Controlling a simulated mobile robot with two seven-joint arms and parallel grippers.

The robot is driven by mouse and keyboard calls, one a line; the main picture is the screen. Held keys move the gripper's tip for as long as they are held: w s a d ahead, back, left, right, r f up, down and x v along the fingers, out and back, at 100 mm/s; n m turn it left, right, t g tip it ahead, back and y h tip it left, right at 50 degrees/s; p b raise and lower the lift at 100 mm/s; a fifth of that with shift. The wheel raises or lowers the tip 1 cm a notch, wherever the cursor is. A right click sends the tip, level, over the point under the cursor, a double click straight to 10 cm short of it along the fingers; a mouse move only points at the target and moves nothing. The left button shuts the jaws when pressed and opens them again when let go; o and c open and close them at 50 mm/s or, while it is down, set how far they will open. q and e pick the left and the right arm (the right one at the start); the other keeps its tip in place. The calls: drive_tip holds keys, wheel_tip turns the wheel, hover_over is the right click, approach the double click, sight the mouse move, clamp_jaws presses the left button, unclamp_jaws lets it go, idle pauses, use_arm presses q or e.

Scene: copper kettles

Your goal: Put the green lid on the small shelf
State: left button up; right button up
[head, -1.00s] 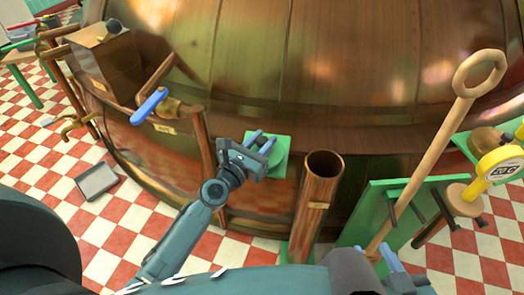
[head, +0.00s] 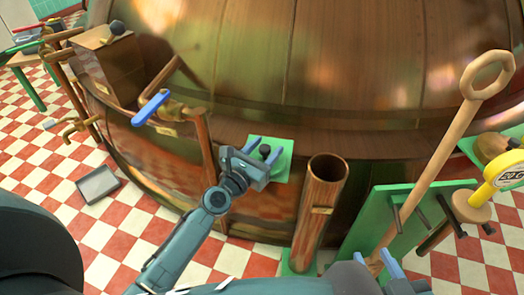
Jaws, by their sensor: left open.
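A flat green square (head: 284,170) with a dark round knob (head: 265,150) shows against the lower side of the copper kettle. I take it for the green lid; I cannot tell it apart from a shelf under it. My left gripper (head: 264,148) is open, with its blue fingers on either side of the knob and the knob visible between them. My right gripper (head: 376,261) is low at the bottom edge, its blue fingers apart around the foot of the wooden paddle, seemingly not gripping; its palm is partly cut off.
A copper pipe (head: 322,195) stands upright just right of the green square. A green rack (head: 380,222) holds a long wooden paddle (head: 440,160). A blue-handled valve (head: 150,107) is at left. A grey tray (head: 97,184) lies on the checkered floor. A yellow gauge (head: 505,172) is at right.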

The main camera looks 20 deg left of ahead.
sight(262, 153)
use_arm(q)
drive_tip(key=shift+r, duration=0.3)
drive_tip(key=v, duration=0.4)
drive_tip(key=shift+s+a+f, duration=0.1)
drive_tip(key=shift+s+f, duration=0.2)
drive_tip(key=shift+s, duration=0.1)
drive_tip(key=s+d+n+g, duration=0.1)
drive_tip(key=s+n, duration=0.4)
drive_tip(key=n, duration=0.6)
drive_tip(key=s+d+r+n+g+b, duration=0.1)
drive_tip(key=s+d+n, duration=0.1)
drive_tip(key=s+n, duration=0.4)
drive_tip(key=s+d+n+g, duration=0.1)
drive_tip(key=s+n, duration=0.5)
drive_tip(key=n, duration=1)
drive_tip(key=shift+d+r+n+h, duration=0.15)
drive_tip(key=shift+d+n+h, duration=0.15)
drive_tip(key=shift+d+n, duration=0.1)
use_arm(e)
drive_tip(key=shift+w+a+t+y, duration=0.1)
drive_tip(key=shift+w+t+y, duration=0.2)
drive_tip(key=shift+t, duration=0.3)
use_arm(q)
drive_tip(key=shift+s, duration=0.1)
